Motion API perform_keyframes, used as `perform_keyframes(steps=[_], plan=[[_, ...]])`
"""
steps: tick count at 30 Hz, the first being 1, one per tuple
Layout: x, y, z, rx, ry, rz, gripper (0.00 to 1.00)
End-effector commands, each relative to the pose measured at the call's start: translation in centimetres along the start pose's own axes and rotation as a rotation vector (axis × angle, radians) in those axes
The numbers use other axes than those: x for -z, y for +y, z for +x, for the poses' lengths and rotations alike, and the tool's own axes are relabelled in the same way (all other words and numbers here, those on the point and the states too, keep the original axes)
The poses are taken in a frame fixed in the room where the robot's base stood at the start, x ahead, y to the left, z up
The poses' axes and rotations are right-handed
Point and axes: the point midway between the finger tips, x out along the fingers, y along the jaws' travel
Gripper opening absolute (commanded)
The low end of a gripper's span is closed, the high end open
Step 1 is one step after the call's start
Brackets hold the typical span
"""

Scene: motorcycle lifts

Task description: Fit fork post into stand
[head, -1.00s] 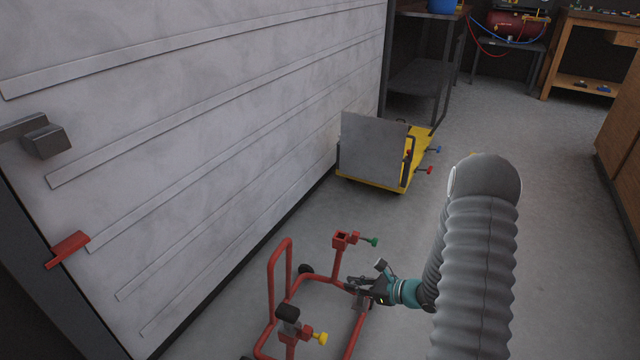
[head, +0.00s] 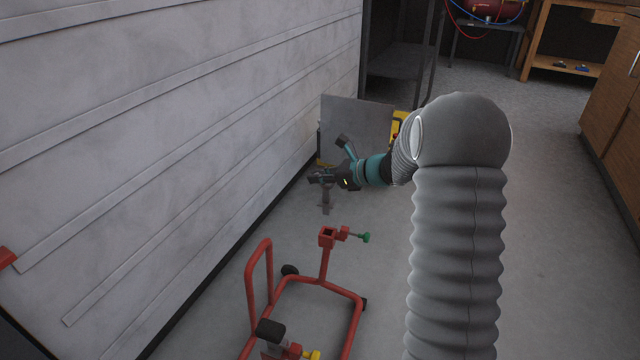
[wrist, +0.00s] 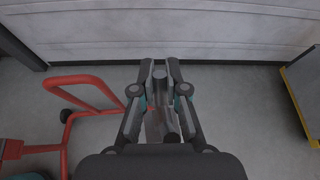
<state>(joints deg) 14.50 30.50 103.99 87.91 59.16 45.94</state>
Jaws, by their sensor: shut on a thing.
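The red tubular stand (head: 345,292) is on the floor. Its rear upright carries an open square socket (head: 327,236) with a green-knobbed screw (head: 363,237) at its right. The grey fork post (head: 326,200) hangs from my gripper (head: 322,178), which is shut on it. The post appears above and beyond the socket in the picture, apart from it. The wrist view also shows my gripper (wrist: 160,75) and part of the post (wrist: 157,122) between and below the fingers; the stand (wrist: 85,82) is at left there. Exact height over the floor cannot be told.
A second upright at the stand's near end holds a black-topped piece (head: 270,329) beside a yellow knob (head: 312,355). A grey panel on a yellow cart (head: 345,125) stands behind my gripper. A white ribbed wall (head: 180,130) bounds the left. Floor at right is clear.

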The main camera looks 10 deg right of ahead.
Motion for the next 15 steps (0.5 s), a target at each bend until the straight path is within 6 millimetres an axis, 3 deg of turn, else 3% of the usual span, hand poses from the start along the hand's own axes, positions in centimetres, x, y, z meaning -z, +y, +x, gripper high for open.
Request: perform_keyframes(steps=[15], plan=[[2.0, -0.2, 0.4, 0.057, 0.007, 0.029, 0.00]])
